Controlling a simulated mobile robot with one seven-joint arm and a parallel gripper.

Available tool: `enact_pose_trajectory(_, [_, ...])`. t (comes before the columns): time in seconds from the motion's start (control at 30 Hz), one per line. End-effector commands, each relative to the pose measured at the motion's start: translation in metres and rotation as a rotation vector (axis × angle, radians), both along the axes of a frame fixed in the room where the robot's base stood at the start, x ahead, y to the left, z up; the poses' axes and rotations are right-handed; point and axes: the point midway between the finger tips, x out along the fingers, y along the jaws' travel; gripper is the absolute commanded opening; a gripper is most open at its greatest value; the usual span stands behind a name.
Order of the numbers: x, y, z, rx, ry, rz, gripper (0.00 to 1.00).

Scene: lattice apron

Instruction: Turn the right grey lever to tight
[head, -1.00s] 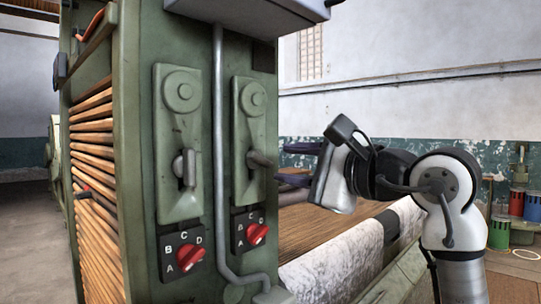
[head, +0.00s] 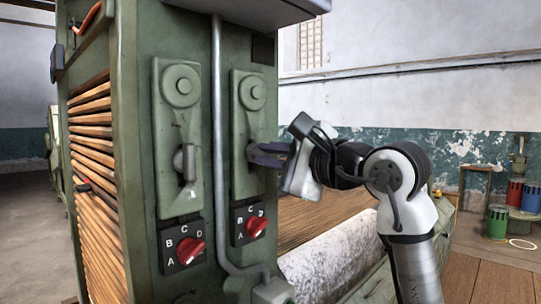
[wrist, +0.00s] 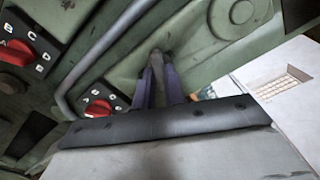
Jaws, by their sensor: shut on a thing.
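The right grey lever (head: 252,150) is on the right green plate (head: 254,93) of the machine's end face. My gripper (head: 266,154) reaches in from the right with its dark purple fingers shut on this lever. The fingers cover most of the handle in the head view, so its exact angle is hard to tell. In the wrist view the lever's grey tip (wrist: 156,58) shows between the two fingers (wrist: 157,72). No "tight" mark can be read.
A left grey lever (head: 186,163) hangs down on its own plate. Red knobs sit below the left plate (head: 190,251) and right plate (head: 256,226). A grey pipe (head: 218,130) runs between the plates. A pale roll (head: 327,262) lies under my arm.

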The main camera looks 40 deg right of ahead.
Motion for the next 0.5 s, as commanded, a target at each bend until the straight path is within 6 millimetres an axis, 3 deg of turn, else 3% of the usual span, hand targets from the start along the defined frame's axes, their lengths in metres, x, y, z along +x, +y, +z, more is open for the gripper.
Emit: enact_pose_trajectory(0.5, [-0.0005,0.0003,-0.0008,0.122,0.012,0.000,0.00])
